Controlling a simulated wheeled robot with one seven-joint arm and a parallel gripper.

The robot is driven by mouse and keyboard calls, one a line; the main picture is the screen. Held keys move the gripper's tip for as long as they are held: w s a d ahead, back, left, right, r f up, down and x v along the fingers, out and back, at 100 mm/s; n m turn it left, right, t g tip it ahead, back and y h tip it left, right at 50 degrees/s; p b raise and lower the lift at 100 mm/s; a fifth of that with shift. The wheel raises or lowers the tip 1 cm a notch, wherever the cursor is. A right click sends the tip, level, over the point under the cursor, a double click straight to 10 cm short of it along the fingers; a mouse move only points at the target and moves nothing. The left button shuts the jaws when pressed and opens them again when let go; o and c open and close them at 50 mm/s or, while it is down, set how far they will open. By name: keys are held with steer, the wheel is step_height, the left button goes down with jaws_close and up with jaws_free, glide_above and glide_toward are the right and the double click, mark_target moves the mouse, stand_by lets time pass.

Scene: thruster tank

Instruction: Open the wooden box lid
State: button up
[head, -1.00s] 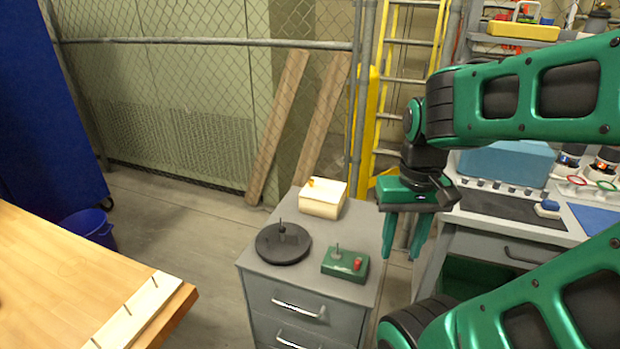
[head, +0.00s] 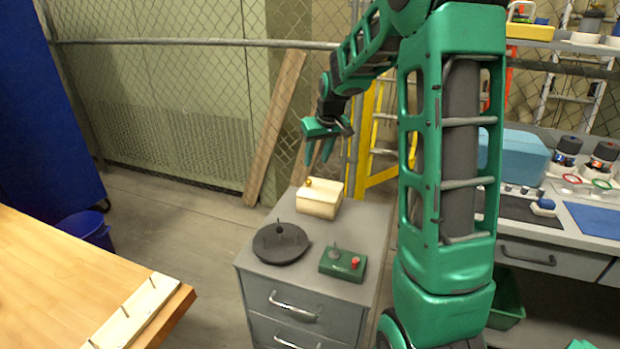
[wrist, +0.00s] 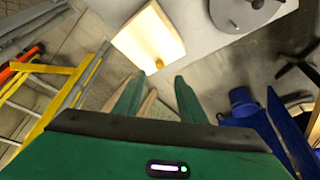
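The wooden box (head: 320,204) stands at the back of a grey drawer cabinet in the head view. Its pale lid (head: 327,188) is closed, with a small gold knob (head: 308,182) near its left edge. My gripper (head: 314,163) is above and a little behind the box, fingers pointing down and apart from it. In the wrist view the lid (wrist: 143,35) and knob (wrist: 159,64) show beyond the fingertips. The green fingers of my gripper (wrist: 157,82) are spread with a gap between them and nothing held.
On the grey cabinet (head: 284,221) also stand a black round plate with a peg (head: 280,244) and a green block with a red button (head: 343,264). A yellow ladder (head: 381,135) and leaning planks (head: 276,130) stand behind. A wooden table (head: 60,270) is at the left.

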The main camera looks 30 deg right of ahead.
mark_target(309, 180)
steer(key=x, duration=0.7)
steer(key=w+x, duration=0.1)
steer(key=x, duration=0.3)
steer(key=shift+w, duration=0.1)
steer(key=shift+d, duration=0.1)
jaws_close()
